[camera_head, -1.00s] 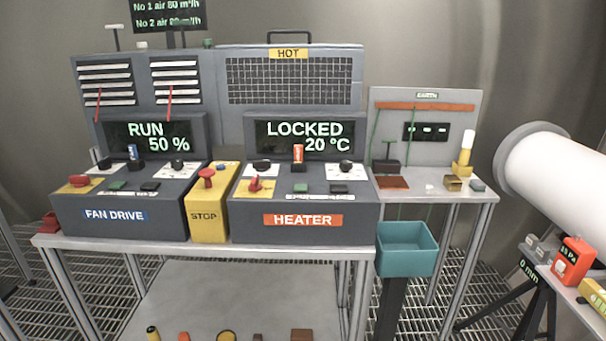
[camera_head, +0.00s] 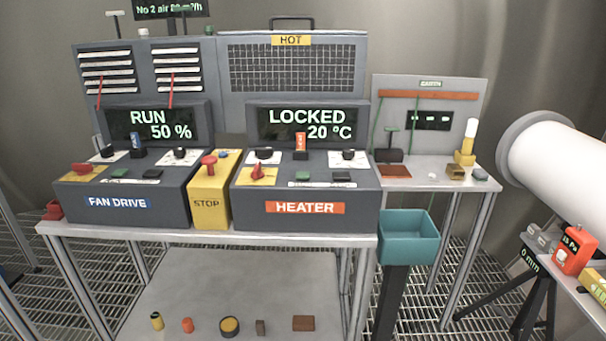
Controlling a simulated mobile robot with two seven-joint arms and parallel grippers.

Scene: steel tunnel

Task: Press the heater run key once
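The heater box (camera_head: 350,200) stands on the right half of the metal table, with an orange HEATER label (camera_head: 305,208). Its display (camera_head: 306,125) reads LOCKED and 20 °C. On its sloped top are a green key (camera_head: 302,175) and a black key (camera_head: 341,177) side by side, above a small white strip whose text is too small to read. A red rotary switch (camera_head: 257,173) on a yellow plate is to their left. Two black knobs and an orange-topped lever (camera_head: 300,144) sit behind. Neither gripper is in view.
Left of the heater are a yellow STOP box (camera_head: 209,203) with a red button, and the fan drive box (camera_head: 120,205), reading RUN 50 %. A teal bin (camera_head: 408,238) hangs right of the table. A side bench (camera_head: 425,171) and a white duct (camera_head: 560,170) stand farther right.

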